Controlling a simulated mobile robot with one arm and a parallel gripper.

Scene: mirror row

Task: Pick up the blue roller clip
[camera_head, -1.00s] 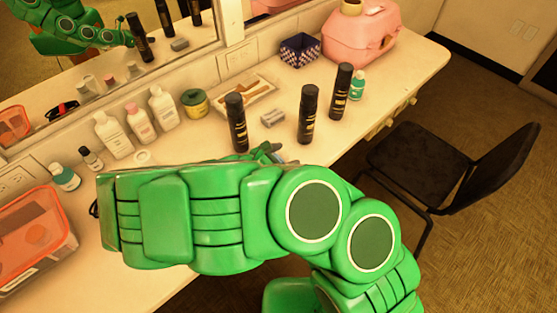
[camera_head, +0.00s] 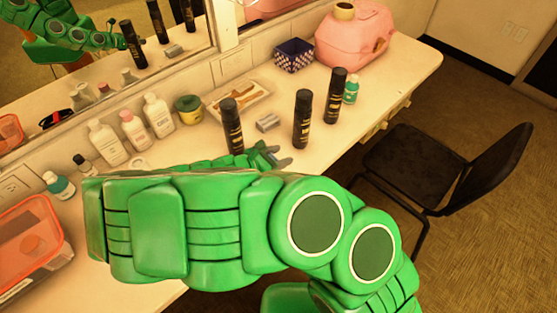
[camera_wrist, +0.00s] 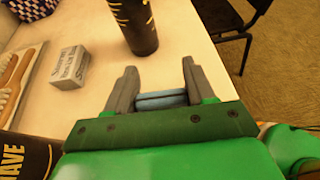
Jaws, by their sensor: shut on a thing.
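The blue roller clip (camera_wrist: 162,99) shows in the wrist view as a short blue-grey bar between the two grey fingers. My gripper (camera_wrist: 155,88) is shut on it, with a finger at each end of the clip. In the head view my gripper (camera_head: 272,158) shows only in part beyond the green arm, over the counter and in front of the black cans. The clip cannot be made out there.
Black cans (camera_head: 302,118) stand close beyond my gripper, one of them (camera_wrist: 136,25) straight ahead in the wrist view. A small grey box (camera_head: 267,122) and a brush tray (camera_head: 262,91) lie behind. A black chair (camera_head: 425,165) stands right of the counter (camera_head: 390,75).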

